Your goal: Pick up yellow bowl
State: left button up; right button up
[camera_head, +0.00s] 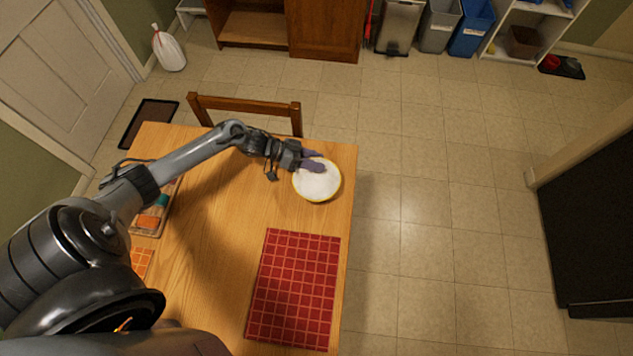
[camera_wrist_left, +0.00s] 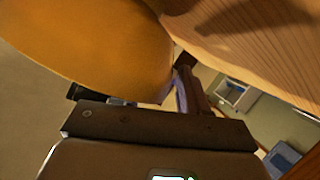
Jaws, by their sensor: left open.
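The yellow bowl (camera_head: 318,186) is on the wooden table near its far right corner, with a white inside and a yellow rim. Its yellow outer wall (camera_wrist_left: 90,40) fills the upper left of the left wrist view. My left gripper (camera_head: 318,161) is open at the bowl's far left rim, its purple fingers overlapping the rim in the head view. A finger (camera_wrist_left: 183,92) shows beside the bowl wall in the wrist view. I cannot tell whether the fingers touch the bowl. My right gripper is not in view.
A red checked placemat (camera_head: 293,290) lies on the table (camera_head: 215,235) nearer me. A tray (camera_head: 148,231) with colored items is at the table's left, partly behind my arm. A wooden chair (camera_head: 245,104) stands at the far edge. The table's right edge is close to the bowl.

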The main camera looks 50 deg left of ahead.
pick_arm(q)
jog(key=shift+c, duration=0.4)
grip_shut()
jog(key=shift+r, duration=0.15)
